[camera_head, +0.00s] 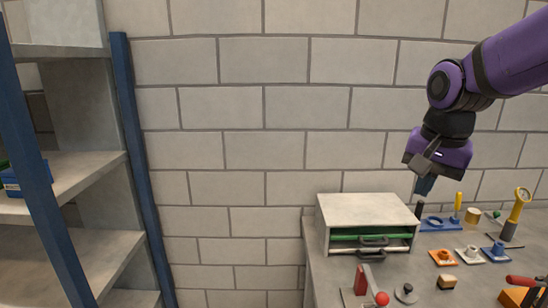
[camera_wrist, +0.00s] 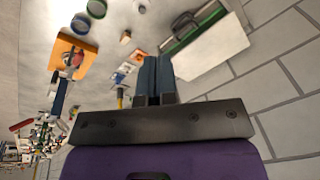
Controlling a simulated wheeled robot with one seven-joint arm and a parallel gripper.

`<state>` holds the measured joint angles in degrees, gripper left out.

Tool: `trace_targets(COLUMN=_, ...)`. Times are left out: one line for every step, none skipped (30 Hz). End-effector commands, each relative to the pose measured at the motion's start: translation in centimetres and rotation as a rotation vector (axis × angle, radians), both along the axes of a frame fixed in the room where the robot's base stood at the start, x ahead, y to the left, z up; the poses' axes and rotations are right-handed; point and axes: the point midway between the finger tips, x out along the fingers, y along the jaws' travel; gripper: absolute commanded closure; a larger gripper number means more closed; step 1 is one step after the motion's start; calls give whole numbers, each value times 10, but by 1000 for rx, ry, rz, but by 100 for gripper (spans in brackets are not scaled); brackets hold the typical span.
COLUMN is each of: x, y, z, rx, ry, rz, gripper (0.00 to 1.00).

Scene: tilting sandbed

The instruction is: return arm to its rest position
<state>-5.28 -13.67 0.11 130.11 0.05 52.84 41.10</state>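My purple arm reaches in from the upper right in the head view. My gripper (camera_head: 425,186) hangs above the back of the grey workbench (camera_head: 330,285), just right of the small drawer cabinet (camera_head: 368,208). It points down and stands clear of the objects below it, as far as I can tell. In the wrist view my gripper's two dark blue fingers (camera_wrist: 156,72) lie side by side with no clear gap. I see nothing held between them.
The bench holds several small items: a red-handled tool (camera_head: 363,280), a red ball (camera_head: 382,298), an orange block (camera_head: 443,257) and a yellow-handled tool (camera_head: 458,203). A shelf rack (camera_head: 75,170) with blue posts stands at left. A block wall (camera_head: 240,150) closes the back.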

Motion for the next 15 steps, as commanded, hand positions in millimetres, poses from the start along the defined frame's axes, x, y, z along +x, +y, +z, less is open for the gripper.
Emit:
trace_targets(x=-12, y=-4, z=6, rx=-7, ry=-24, rz=36, gripper=100)
trace_targets(x=-19, y=-5, z=9, rx=-12, ry=-36, rz=62, gripper=100)
trace_targets(x=-28, y=-8, z=12, rx=-20, ry=-52, rz=97, gripper=100)
trace_targets(x=-34, y=-9, z=15, rx=-27, ry=-65, rz=122, gripper=100)
trace_targets(x=-41, y=-11, z=17, rx=-32, ry=-77, rz=148, gripper=100)
trace_targets(x=-50, y=-13, z=19, rx=-42, ry=-93, rz=182, gripper=100)
trace_targets(x=-56, y=-15, z=21, rx=-50, ry=-104, rz=206, gripper=100)
trace_targets(x=-63, y=-16, z=23, rx=-58, ry=-117, rz=231, gripper=100)
trace_targets(x=-72, y=-18, z=24, rx=-69, ry=-133, rz=265, gripper=100)
trace_targets(x=-78, y=-20, z=25, rx=-78, ry=-145, rz=290, gripper=100)
trace_targets(x=-85, y=-21, z=26, rx=-87, ry=-156, rz=316, gripper=100)
trace_targets(x=-93, y=-23, z=27, rx=-100, ry=-172, rz=349, gripper=100)
trace_targets(x=-100, y=-24, z=28, rx=-110, ry=-184, rz=373, gripper=100)
trace_targets(x=-106, y=-25, z=28, rx=-120, ry=-194, rz=396, gripper=100)
trace_targets(x=-113, y=-26, z=28, rx=-134, ry=-209, rz=427, gripper=100)
